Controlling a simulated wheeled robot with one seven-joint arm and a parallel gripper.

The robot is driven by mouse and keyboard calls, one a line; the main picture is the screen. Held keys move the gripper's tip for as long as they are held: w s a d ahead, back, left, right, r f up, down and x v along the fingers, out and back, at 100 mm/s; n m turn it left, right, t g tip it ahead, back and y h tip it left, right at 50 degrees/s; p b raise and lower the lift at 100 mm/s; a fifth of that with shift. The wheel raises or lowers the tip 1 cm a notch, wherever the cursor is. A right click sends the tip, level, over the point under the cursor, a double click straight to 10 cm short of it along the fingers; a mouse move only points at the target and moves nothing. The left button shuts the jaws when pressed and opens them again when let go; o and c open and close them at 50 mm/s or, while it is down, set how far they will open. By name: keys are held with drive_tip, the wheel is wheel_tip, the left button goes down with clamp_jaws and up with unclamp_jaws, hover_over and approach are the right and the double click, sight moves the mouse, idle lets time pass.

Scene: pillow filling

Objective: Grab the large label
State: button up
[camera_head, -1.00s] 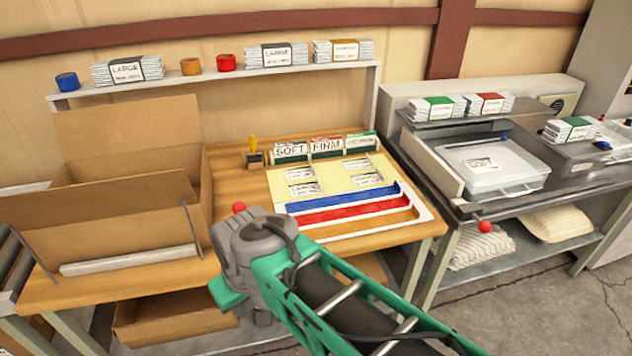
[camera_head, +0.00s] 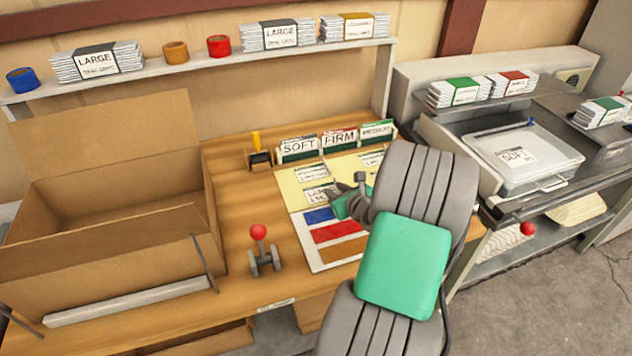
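A cream label board (camera_head: 289,192) lies on the wooden bench. Small white labels lie on it: an upper left one (camera_head: 311,173), a lower left one (camera_head: 317,195) whose small print seems to read LARGE, and an upper right one (camera_head: 371,159) partly covered by my arm. Any lower right label is hidden. My gripper (camera_head: 338,189) is over the board, at the right edge of the lower left label. Its fingers are small and partly hidden, so I cannot tell whether they are open or touch the label.
SOFT and FIRM cards (camera_head: 318,143) stand behind the board, beside a yellow-handled stamp (camera_head: 258,152). Blue, red and brown strips (camera_head: 335,232) lie in front. A red-knobbed lever (camera_head: 259,234) and an open cardboard box (camera_head: 110,215) are to the left. LARGE packs (camera_head: 97,61) sit on the shelf.

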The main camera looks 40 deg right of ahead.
sight(322, 190)
drive_tip(key=shift+s+d+f+m+h, duration=0.1)
drive_tip(key=shift+s+d+m+h, duration=0.1)
drive_tip(key=shift+d+m, duration=0.35)
drive_tip(key=shift+s+d+f+m+h, duration=0.1)
drive_tip(key=shift+d+m+h, duration=0.1)
drive_tip(key=shift+d+m, duration=0.35)
drive_tip(key=shift+w+d, duration=0.2)
drive_tip(key=shift+w, duration=0.1)
drive_tip(key=x, duration=0.3)
drive_tip(key=d+x, duration=0.1)
drive_tip(key=x, duration=0.3)
drive_tip(key=shift+r, duration=0.15)
drive_tip(key=shift+c, duration=0.6)
clamp_jaws()
